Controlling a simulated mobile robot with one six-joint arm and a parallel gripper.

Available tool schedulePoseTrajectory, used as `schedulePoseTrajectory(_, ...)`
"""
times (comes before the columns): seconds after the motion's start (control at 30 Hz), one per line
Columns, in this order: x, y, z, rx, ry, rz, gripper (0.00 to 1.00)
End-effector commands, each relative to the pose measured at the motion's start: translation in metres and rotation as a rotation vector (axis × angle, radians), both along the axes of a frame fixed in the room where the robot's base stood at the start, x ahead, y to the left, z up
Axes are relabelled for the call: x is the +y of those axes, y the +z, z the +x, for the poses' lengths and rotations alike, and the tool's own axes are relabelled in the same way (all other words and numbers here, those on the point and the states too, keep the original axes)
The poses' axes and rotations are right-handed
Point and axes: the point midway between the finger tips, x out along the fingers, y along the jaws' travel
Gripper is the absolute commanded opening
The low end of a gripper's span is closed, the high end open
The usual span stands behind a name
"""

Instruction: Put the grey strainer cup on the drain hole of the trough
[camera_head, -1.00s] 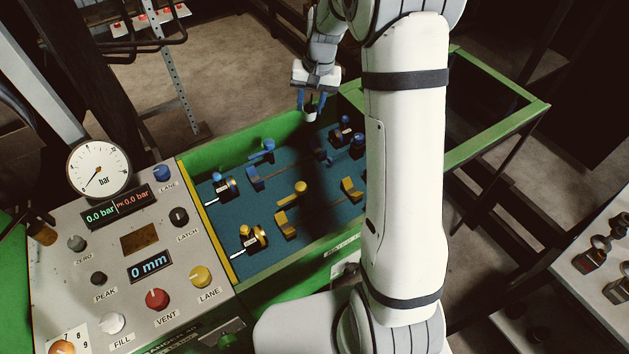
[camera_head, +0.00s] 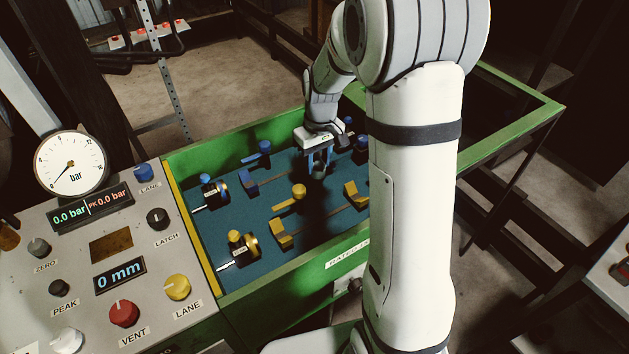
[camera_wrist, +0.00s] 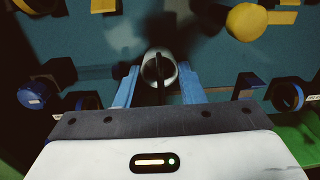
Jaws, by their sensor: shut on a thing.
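The grey strainer cup (camera_head: 318,171) is between the blue fingers of my gripper (camera_head: 318,163), over the teal floor of the trough (camera_head: 245,305). In the wrist view the round grey cup (camera_wrist: 168,62), with a dark bar across its mouth, sits between the two blue fingertips (camera_wrist: 158,86). My gripper is shut on it. The cup appears above the floor, but its exact height is unclear. I cannot clearly make out the drain hole; a dark patch shows on the floor beyond the cup in the wrist view, possibly shadow.
Blue fittings (camera_head: 210,192) and yellow fittings (camera_head: 242,247) with levers and blocks stand around the cup in the trough. Green walls edge the trough. A control panel (camera_head: 85,290) with a pressure gauge (camera_head: 72,163) and knobs lies to the left. My arm hides the trough's right part.

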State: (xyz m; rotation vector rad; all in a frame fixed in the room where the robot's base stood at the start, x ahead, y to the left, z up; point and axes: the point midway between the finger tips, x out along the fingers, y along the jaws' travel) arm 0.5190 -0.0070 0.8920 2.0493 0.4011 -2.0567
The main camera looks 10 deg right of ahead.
Motion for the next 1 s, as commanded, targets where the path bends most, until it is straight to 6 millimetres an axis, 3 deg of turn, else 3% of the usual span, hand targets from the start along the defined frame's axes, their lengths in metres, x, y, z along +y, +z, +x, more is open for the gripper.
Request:
schedulePoseTrajectory(0.43, 0.001, -0.05, 0.0, 0.002, -0.001, 0.0, 0.13)
schedulePoseTrajectory(0.83, 0.001, -0.058, 0.0, -0.001, -0.001, 0.0, 0.13)
schedulePoseTrajectory(0.87, 0.001, -0.057, 0.0, -0.002, -0.001, 0.001, 0.37)
schedulePoseTrajectory(1.0, 0.001, -0.056, 0.0, -0.001, 0.0, 0.0, 0.48)
